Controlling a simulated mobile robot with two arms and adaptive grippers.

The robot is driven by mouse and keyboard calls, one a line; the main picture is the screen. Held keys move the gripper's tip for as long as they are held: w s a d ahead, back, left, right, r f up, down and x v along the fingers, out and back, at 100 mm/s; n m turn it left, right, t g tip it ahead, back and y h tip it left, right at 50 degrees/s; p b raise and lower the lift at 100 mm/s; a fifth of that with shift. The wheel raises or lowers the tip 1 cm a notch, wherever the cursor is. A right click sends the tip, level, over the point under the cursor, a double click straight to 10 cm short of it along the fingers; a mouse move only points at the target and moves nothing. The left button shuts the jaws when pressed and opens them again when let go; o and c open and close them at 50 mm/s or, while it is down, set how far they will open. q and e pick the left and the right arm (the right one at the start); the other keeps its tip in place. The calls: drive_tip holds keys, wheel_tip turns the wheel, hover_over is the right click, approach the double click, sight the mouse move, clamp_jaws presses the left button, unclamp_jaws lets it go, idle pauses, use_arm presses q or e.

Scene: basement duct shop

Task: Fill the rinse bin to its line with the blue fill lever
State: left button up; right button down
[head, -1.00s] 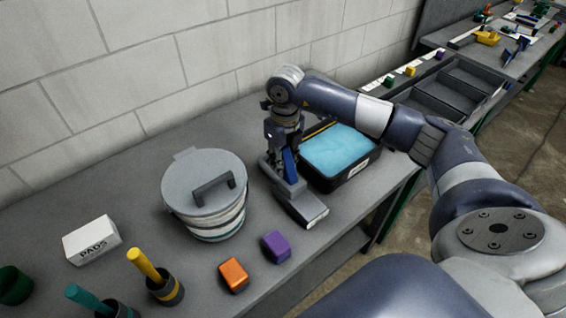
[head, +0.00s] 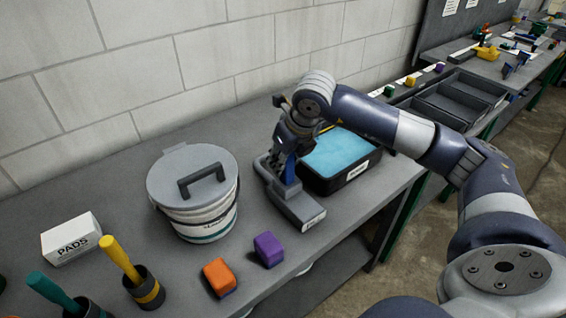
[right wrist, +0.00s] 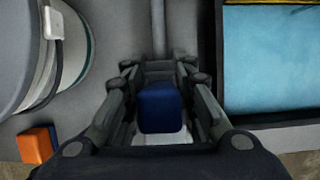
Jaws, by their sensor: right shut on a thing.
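The rinse bin is a black tub (head: 342,181) holding light blue water (head: 338,150), with a label on its front. A yellow strip shows along its back inner wall; the wrist view shows it at the top edge. The blue fill lever (head: 290,171) rises from a grey base (head: 298,207) just left of the bin. My right gripper (head: 291,155) is shut on the lever from above; in the right wrist view the lever's blue top (right wrist: 160,107) sits between the fingers. The gripper partly hides the lever. My left gripper is not in view.
A lidded white bucket (head: 196,210) stands close left of the lever. Orange (head: 220,277) and purple (head: 268,249) blocks lie near the bench's front edge. A PADS box (head: 71,240) and handled tools in cups (head: 146,290) stand farther left. A divided tray (head: 450,105) lies at the right.

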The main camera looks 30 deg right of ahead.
drive_tip(key=c, duration=1.3)
unclamp_jaws()
drive_tip(key=v, duration=1.2)
